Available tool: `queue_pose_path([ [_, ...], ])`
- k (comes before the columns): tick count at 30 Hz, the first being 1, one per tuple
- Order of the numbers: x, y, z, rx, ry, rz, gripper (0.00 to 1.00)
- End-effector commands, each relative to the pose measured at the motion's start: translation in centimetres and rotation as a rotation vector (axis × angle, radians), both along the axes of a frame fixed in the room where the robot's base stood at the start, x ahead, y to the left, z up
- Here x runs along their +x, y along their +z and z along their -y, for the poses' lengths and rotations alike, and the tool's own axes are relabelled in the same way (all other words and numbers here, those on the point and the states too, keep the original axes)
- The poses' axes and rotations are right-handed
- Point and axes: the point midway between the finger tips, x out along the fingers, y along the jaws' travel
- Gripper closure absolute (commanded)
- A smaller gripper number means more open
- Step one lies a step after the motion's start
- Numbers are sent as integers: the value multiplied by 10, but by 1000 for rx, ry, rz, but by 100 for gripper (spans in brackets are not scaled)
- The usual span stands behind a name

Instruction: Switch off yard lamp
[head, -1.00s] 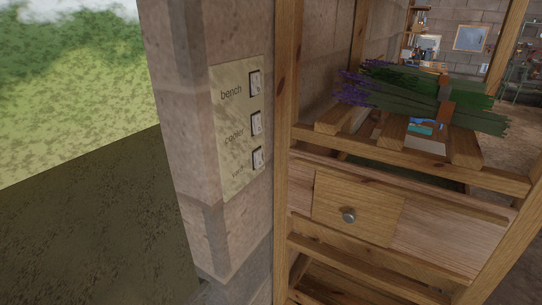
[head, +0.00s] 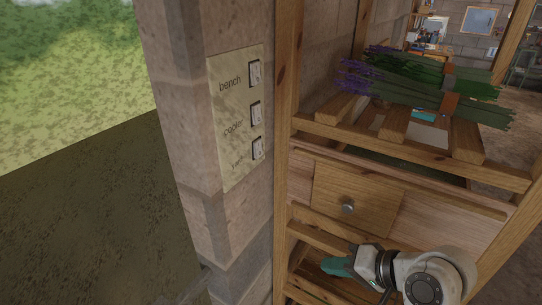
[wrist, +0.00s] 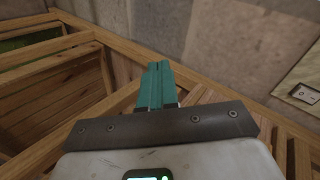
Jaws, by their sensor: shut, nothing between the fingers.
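A cream switch plate (head: 232,150) is fixed on the stone pillar in the head view, with three rocker switches labelled bench, cooler and, at the bottom, yard. The yard switch (head: 257,148) is the lowest one; its label is small and blurred. My gripper (head: 327,266) is at the lower middle of the head view, below and right of the plate and apart from it. In the wrist view its teal fingers (wrist: 157,82) are together and empty. A corner of the plate with one switch (wrist: 308,93) shows at the right edge of the wrist view; which switch it is I cannot tell.
A wooden rack (head: 284,120) stands just right of the plate, with a drawer (head: 375,208) with a round knob. Lavender bundles (head: 430,90) lie on its upper slats. Open grass (head: 70,90) shows left of the pillar.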

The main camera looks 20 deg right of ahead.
Motion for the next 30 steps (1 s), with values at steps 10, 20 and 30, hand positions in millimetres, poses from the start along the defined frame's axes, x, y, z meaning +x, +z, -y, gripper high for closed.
queue_pose_path([
  [10,52,182,8,520,-54,254,100],
  [20,52,192,7,557,-47,264,100],
  [30,71,190,-8,557,-44,260,100],
])
